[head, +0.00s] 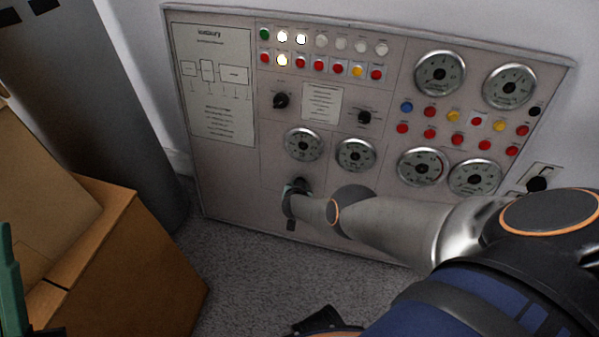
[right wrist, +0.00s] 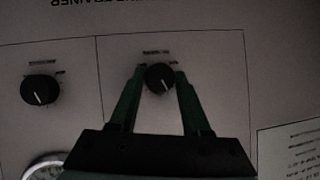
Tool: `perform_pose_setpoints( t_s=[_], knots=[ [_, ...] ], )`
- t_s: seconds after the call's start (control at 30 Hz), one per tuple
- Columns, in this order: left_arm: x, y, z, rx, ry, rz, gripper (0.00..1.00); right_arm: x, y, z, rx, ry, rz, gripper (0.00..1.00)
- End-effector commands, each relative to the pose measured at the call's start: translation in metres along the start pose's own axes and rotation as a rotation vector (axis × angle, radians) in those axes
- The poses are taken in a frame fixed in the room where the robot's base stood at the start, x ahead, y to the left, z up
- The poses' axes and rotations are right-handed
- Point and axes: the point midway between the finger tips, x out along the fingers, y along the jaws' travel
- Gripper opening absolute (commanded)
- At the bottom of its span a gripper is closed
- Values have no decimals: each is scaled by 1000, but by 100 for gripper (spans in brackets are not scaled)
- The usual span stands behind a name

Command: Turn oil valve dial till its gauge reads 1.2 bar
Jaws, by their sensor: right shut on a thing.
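A black round dial (right wrist: 160,77) with a white pointer line sits on the grey panel. The green fingers of my right gripper (right wrist: 161,84) are shut on it, one on each side, in the right wrist view. In the head view my right gripper (head: 296,188) is at the panel's lower part, below a round gauge (head: 303,145), and hides the dial. The dial's label and the gauge reading are too small to read. A green finger of my left gripper (head: 12,285) shows at the left edge, away from the panel; its opening cannot be seen.
A second black dial (right wrist: 40,90) is beside the held one. The panel (head: 225,180) also carries several gauges, lamps and buttons, and a printed sheet (head: 213,85). Cardboard boxes (head: 125,250) stand at the left. Grey carpet (head: 250,270) is open below the panel.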

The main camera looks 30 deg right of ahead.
Motion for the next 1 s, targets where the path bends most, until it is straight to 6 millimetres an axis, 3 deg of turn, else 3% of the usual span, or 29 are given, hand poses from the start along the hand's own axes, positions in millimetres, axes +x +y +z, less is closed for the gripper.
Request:
perform_pose_setpoints(
  t_s=[0.7, 0.73, 1.0],
  knots=[
    [-2, 3, 2, -7, -2, 9, 0, 1, 0, -5, -51, 2, 29, 0],
    [-2, 3, 2, -7, -2, 9, 0, 1, 0, -5, -51, 2, 29, 51],
    [-2, 3, 1, -7, 0, 9, 0, 0, 0, -2, -51, -3, 28, 78]
  ],
)
